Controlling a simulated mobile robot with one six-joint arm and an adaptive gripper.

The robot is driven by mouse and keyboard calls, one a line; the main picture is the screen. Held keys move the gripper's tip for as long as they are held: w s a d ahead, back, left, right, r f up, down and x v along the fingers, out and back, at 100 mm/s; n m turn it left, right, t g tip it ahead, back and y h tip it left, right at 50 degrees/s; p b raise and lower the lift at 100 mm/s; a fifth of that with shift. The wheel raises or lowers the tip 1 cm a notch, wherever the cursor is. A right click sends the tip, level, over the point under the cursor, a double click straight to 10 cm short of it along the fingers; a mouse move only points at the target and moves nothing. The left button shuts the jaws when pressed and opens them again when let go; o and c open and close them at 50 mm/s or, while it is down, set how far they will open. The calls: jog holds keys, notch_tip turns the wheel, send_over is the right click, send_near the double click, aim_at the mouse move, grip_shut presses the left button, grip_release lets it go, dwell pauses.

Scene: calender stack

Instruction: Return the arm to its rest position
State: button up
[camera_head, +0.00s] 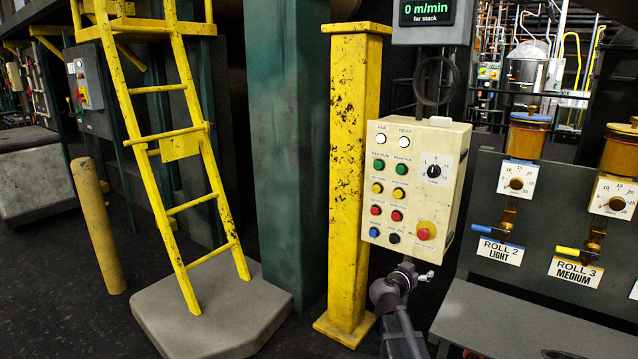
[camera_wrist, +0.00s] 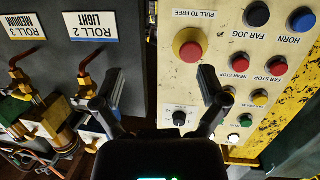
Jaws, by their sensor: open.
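My gripper (camera_wrist: 158,85) is open and empty in the wrist view, with its two dark fingers spread wide. The wrist view is upside down. The cream control box (camera_wrist: 180,70) lies beyond the right finger, and its red stop button (camera_wrist: 190,50) shows past the gap between the fingers. In the head view my arm rises from the bottom edge, and my gripper (camera_head: 413,272) is just below the cream control box (camera_head: 410,190). I cannot tell the exact gap between them. No object is held.
A yellow post (camera_head: 352,180) stands close left of the box. A dark panel (camera_head: 565,220) with roll valves and gauges stands to the right, above a grey ledge (camera_head: 520,325). A yellow ladder (camera_head: 180,150) stands on a grey plinth (camera_head: 210,310) at left. A display reads 0 m/min.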

jog(key=s+a+f+n+g+y, duration=0.25)
jog(key=s+f+g+y, duration=0.35)
jog(key=s+f, duration=0.65)
jog(key=s+a+f+n+g+y, duration=0.3)
jog(key=s+a+n+g+y, duration=0.25)
jog(key=s+a, duration=0.55)
notch_tip(320, 180, up, 31)
jog(key=d+p, duration=0.1)
jog(key=p, duration=3)
jog(key=shift+s+r, duration=0.15)
jog(key=shift+s, duration=0.3)
jog(key=shift+d, duration=0.1)
